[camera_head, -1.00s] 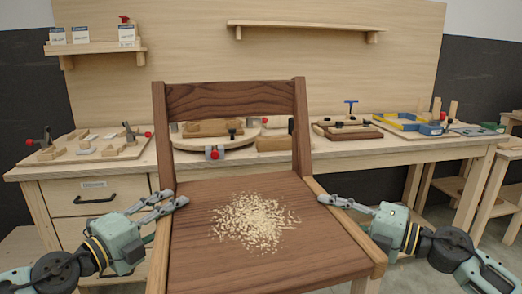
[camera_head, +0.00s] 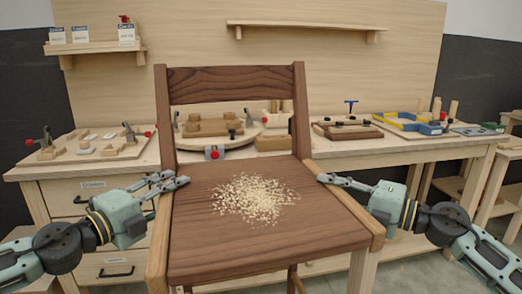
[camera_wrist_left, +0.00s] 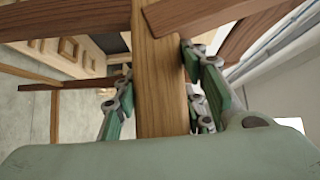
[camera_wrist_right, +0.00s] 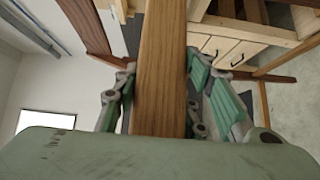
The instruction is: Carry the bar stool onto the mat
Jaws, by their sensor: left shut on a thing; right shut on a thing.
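The bar stool (camera_head: 275,240) is dark brown wood with a backrest and lighter side rails, and fills the middle of the head view. A patch of pale wood shavings (camera_head: 252,198) lies on its seat. My left gripper (camera_head: 176,181) is shut on the stool's left side rail; the left wrist view shows the rail (camera_wrist_left: 160,85) between the fingers. My right gripper (camera_head: 328,180) is shut on the right side rail; the right wrist view shows that rail (camera_wrist_right: 161,75) between the fingers. The lower legs are mostly out of view. I see no mat.
A workbench (camera_head: 400,150) with drawers stands right behind the stool and carries clamps, wooden blocks and a round board (camera_head: 222,142). Wall shelves (camera_head: 305,30) hang above. A smaller wooden bench stands at the right. Grey floor (camera_head: 425,268) shows at the lower right.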

